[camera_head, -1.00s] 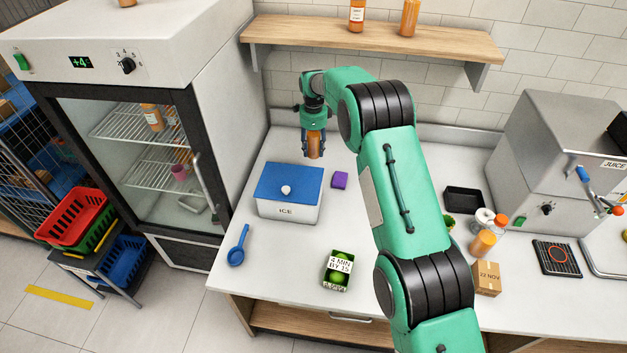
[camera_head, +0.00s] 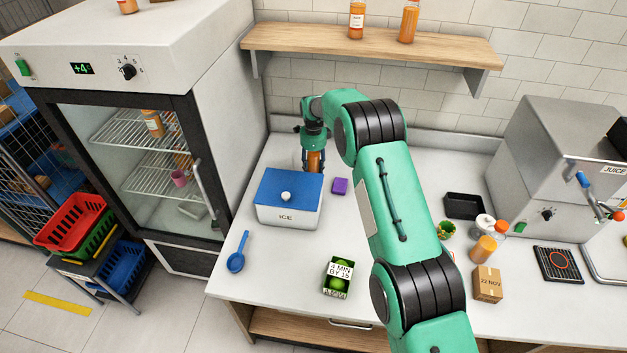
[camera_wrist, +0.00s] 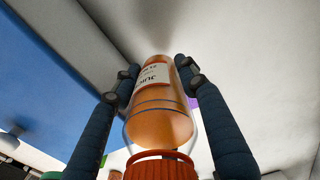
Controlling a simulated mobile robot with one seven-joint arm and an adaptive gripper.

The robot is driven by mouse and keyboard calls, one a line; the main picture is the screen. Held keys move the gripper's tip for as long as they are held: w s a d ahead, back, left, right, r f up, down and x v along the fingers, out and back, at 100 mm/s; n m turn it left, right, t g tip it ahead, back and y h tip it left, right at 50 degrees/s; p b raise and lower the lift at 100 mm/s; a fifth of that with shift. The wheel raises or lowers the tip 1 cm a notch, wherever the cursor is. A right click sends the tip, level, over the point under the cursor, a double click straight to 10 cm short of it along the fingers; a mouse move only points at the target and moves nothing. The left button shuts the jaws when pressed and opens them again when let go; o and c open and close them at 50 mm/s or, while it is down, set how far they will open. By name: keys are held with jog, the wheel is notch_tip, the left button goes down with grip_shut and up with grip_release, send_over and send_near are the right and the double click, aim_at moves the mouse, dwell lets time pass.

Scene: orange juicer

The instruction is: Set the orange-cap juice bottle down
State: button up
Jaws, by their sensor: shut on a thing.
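The orange juice bottle (camera_head: 315,161) is in my gripper (camera_head: 314,157), above the back of the counter just behind the ice box. In the wrist view, the bottle (camera_wrist: 153,122) has a white label and a ribbed orange cap (camera_wrist: 160,167) at the near end. The two dark fingers of my gripper (camera_wrist: 158,77) close on its sides. In the head view its lower end is close to the counter (camera_head: 390,285), and I cannot tell whether it touches.
The blue-lidded ice box (camera_head: 288,213) stands right in front of the bottle, with a purple block (camera_head: 340,186) to its right. The fridge (camera_head: 190,120) is at left. A shelf (camera_head: 370,50) with bottles hangs above. Open counter lies to the right behind my arm.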

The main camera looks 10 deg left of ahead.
aim_at(313, 156)
jog(key=shift+f, duration=1.4)
jog(key=shift+f, duration=1.9)
jog(key=o, duration=1.4)
jog(key=shift+f, duration=0.15)
notch_tip(313, 156, up, 12)
jog(key=shift+r, duration=0.15)
